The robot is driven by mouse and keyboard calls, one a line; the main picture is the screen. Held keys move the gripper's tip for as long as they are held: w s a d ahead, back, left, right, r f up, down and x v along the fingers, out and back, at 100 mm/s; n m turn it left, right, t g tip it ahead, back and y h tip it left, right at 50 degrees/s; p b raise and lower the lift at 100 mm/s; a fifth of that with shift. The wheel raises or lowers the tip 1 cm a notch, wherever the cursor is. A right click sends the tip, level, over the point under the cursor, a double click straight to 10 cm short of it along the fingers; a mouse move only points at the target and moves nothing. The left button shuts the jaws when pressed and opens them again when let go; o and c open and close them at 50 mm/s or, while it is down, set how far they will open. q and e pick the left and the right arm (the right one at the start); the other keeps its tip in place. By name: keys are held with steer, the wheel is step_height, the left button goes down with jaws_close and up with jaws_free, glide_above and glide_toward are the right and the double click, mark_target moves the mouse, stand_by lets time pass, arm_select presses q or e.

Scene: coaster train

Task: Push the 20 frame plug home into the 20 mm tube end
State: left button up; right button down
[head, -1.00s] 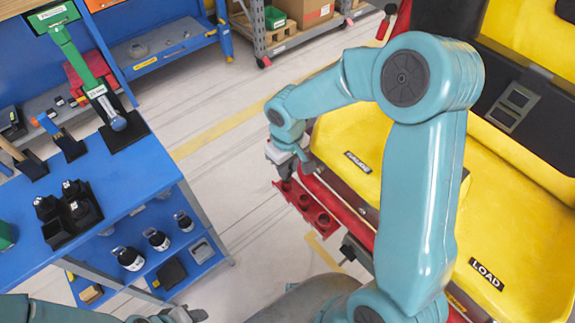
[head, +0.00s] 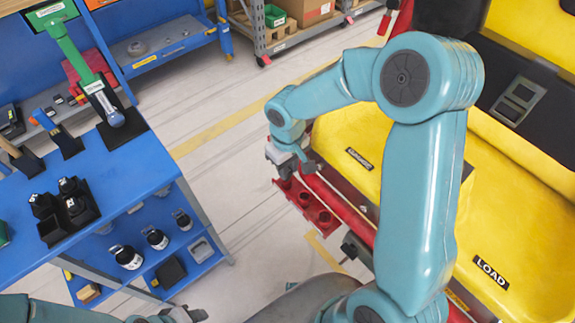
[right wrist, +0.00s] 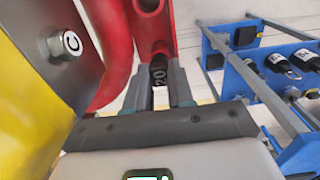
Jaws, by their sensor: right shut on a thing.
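My right gripper (head: 284,172) is low beside the red bracket (head: 318,215) at the yellow car's edge. In the right wrist view its fingers (right wrist: 161,86) are shut on a dark plug (right wrist: 159,73) marked 20. The plug's far end meets the red bracket (right wrist: 150,40), and I cannot tell how deep it sits. The 20 mm tube end is not clearly distinguishable; the gripper and bracket cover that spot. My left gripper (head: 185,316) shows only in part at the bottom edge of the head view, and its jaws cannot be made out.
The yellow car (head: 460,220) with LOAD and other labels fills the right side. A red tube (right wrist: 118,60) curves close left of the fingers. A blue bench (head: 125,175) with black holders (head: 68,210) and a shelf of dark bottles stands left. Floor between is clear.

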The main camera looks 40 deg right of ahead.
steer(key=shift+f+b, duration=0.8)
steer(key=shift+f, duration=0.1)
steer(key=c, duration=0.9)
jaws_free()
steer(key=shift+o, duration=0.4)
steer(key=shift+r, duration=0.1)
steer(key=shift+o, duration=0.2)
steer(key=shift+d+r+p, duration=0.1)
steer(key=shift+r+p, duration=0.25)
steer(key=shift+r, duration=0.05)
steer(key=o, duration=0.5)
steer(key=shift+r+p, duration=0.5)
steer(key=shift+r, duration=0.2)
steer(key=shift+r+p, duration=1.7)
steer(key=shift+r, duration=0.65)
steer(key=shift+s, duration=0.15)
